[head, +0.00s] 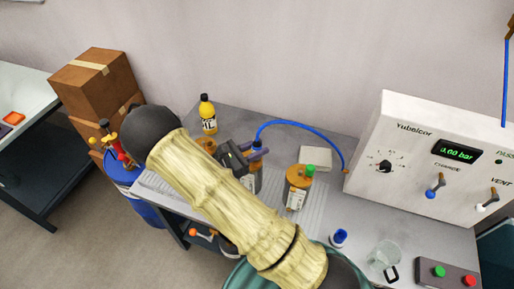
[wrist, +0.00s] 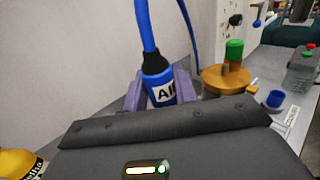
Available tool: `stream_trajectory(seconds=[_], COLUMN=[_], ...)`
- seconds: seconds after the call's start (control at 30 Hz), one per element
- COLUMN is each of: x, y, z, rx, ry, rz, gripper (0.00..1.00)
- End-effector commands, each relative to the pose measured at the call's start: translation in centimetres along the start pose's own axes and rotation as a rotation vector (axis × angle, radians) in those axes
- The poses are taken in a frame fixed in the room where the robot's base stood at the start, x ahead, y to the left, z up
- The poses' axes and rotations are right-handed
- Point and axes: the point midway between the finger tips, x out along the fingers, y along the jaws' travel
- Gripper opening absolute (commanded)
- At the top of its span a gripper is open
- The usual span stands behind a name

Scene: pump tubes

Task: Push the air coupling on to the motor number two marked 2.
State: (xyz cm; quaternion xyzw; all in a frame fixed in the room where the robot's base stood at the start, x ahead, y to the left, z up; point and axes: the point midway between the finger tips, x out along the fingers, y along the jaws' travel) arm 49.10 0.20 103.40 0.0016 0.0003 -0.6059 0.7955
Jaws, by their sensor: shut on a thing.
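My gripper (wrist: 158,84) is shut on the blue air coupling (wrist: 161,90), which has a white label reading AIR and a black collar. The blue hose (wrist: 145,28) rises from its top. In the head view my gripper (head: 257,156) is over the middle of the table, with the hose (head: 290,124) arching to the right. A brass motor with a green top (head: 298,187) stands right of my gripper; it also shows in the wrist view (wrist: 228,78). Another brass body (head: 206,145) is partly hidden behind my arm. I cannot read a number 2. The coupling's lower end is hidden.
A yellow bottle (head: 208,115) stands at the back left. The white control panel (head: 425,160) reads 0.00 bar. A blue cup (head: 339,238), a clear beaker (head: 386,254) and a button box (head: 447,275) are at the right. My arm covers much of the table's front.

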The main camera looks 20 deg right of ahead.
Motion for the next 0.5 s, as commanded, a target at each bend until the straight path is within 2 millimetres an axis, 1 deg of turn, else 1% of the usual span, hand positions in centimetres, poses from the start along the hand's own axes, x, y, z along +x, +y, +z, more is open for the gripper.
stream_trajectory(seconds=[0.13, 0.17, 0.2, 0.27, 0.3, 0.5], x=[-0.04, -0.04, -0.04, -0.03, -0.03, -0.03], y=[-0.04, -0.04, -0.04, -0.04, -0.04, -0.03], z=[-0.24, -0.25, -0.26, -0.25, -0.23, -0.19], rx=[-0.003, -0.003, -0.003, -0.003, -0.003, -0.002], ry=[0.005, 0.005, 0.006, 0.005, 0.005, 0.004], rz=[0.001, 0.001, 0.001, 0.001, 0.000, 0.000], gripper=[0.03, 0.30, 0.38, 0.49, 0.53, 0.53])
